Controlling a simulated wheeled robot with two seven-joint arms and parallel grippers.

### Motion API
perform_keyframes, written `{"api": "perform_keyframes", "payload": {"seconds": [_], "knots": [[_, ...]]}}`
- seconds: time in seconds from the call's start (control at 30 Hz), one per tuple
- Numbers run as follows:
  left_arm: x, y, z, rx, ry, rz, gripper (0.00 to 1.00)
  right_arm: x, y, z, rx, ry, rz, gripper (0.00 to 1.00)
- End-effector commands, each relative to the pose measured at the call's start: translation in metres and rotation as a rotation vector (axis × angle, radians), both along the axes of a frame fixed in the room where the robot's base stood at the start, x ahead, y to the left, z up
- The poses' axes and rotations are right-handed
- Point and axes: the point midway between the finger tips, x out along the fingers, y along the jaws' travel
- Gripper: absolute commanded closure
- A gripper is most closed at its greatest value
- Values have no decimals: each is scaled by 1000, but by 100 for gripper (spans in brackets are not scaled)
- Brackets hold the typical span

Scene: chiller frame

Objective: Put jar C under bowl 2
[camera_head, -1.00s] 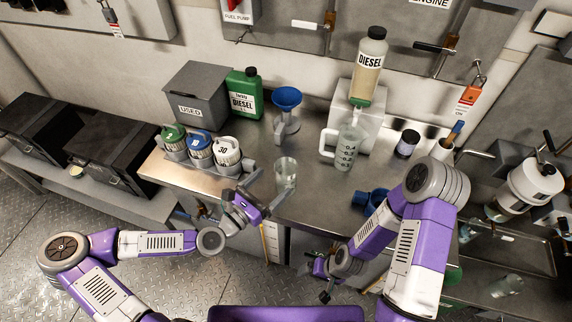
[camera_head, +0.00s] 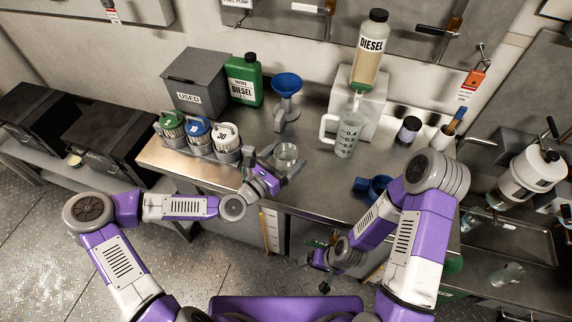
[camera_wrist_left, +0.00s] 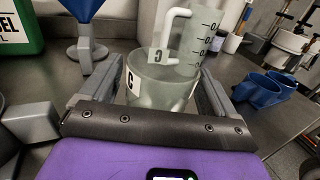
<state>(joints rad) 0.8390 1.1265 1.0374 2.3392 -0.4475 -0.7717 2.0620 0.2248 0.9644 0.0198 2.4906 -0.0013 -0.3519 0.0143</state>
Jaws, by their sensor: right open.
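Jar C (camera_head: 287,152) is a clear glass jar standing upright on the steel bench. In the left wrist view the jar (camera_wrist_left: 162,98) carries a white label with a C. My left gripper (camera_head: 279,167) has one finger on each side of the jar; its fingers (camera_wrist_left: 158,88) look open, with narrow gaps beside the glass. My right gripper (camera_head: 319,264) is open and empty in front of the bench edge. I cannot read a number 2 on any bowl. A white filter housing (camera_head: 532,172) is on the right wall, its lower part hard to make out.
A graduated jug (camera_head: 347,137) stands behind and right of the jar, a blue funnel (camera_head: 286,84) behind it. Numbered containers (camera_head: 199,135) are to the left. A blue part (camera_head: 372,187) lies to the right. A tray (camera_head: 513,235) is at far right.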

Motion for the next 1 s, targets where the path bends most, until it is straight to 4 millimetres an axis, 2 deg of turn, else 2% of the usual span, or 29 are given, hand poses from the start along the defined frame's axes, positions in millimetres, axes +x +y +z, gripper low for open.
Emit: {"api": "perform_keyframes", "payload": {"seconds": [0.03,0.3,0.53,0.63,1.0], "knots": [[0,0,0,0,0,0,19,0,0,0,0,0,0,6],[0,0,0,0,0,0,60,0,0,0,0,0,0,6],[0,0,1,0,0,0,61,0,0,1,0,0,0,6],[0,0,10,0,-1,0,61,0,0,5,0,0,0,6],[0,1,82,0,-3,1,61,0,0,36,0,0,0,6]]}}
